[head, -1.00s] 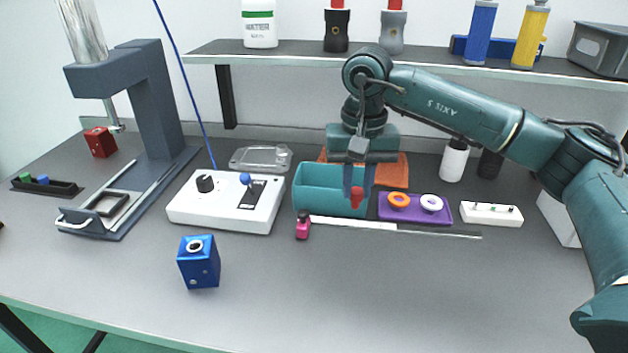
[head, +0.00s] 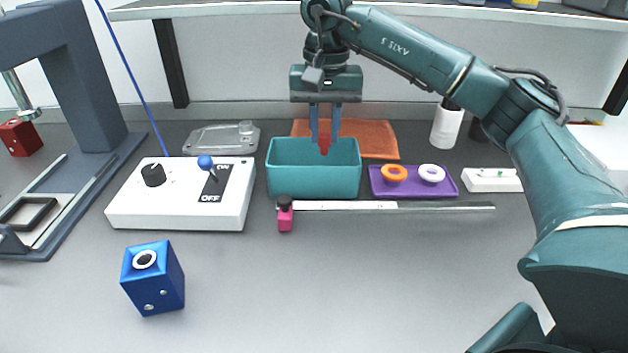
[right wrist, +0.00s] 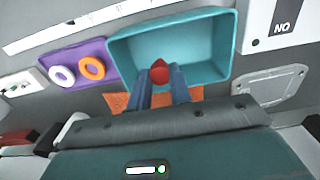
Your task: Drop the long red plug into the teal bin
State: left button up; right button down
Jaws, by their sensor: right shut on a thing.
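The teal bin (head: 312,180) stands on the grey bench near the middle of the head view; it also shows in the right wrist view (right wrist: 215,75). My right gripper (head: 324,142) is shut on the red plug (head: 324,147) and points down over the bin. In the right wrist view my right gripper (right wrist: 160,82) has the red plug (right wrist: 160,70) between its fingertips, seen against the bin's opening. How far the plug's tip is above the bin floor I cannot tell. My left gripper is not in view.
An orange mat (head: 375,138) lies behind the bin and a purple tray (head: 412,190) with two rings is to its right. A white switch box (head: 130,215) is to its left. A blue block (head: 153,278) stands front left.

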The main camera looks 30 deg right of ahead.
jog(key=shift+f, duration=0.4)
jog(key=c, duration=1.2)
grip_release()
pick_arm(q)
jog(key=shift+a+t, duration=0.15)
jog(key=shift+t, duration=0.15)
pick_arm(e)
jog(key=shift+r, duration=0.1)
pick_arm(q)
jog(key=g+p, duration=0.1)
jog(key=p, duration=0.1)
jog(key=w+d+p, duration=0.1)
jog(key=p, duration=0.1)
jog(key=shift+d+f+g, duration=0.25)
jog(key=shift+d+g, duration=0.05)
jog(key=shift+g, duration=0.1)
pick_arm(e)
notch_tip(320, 180, up, 13)
jog(key=shift+f, duration=0.1)
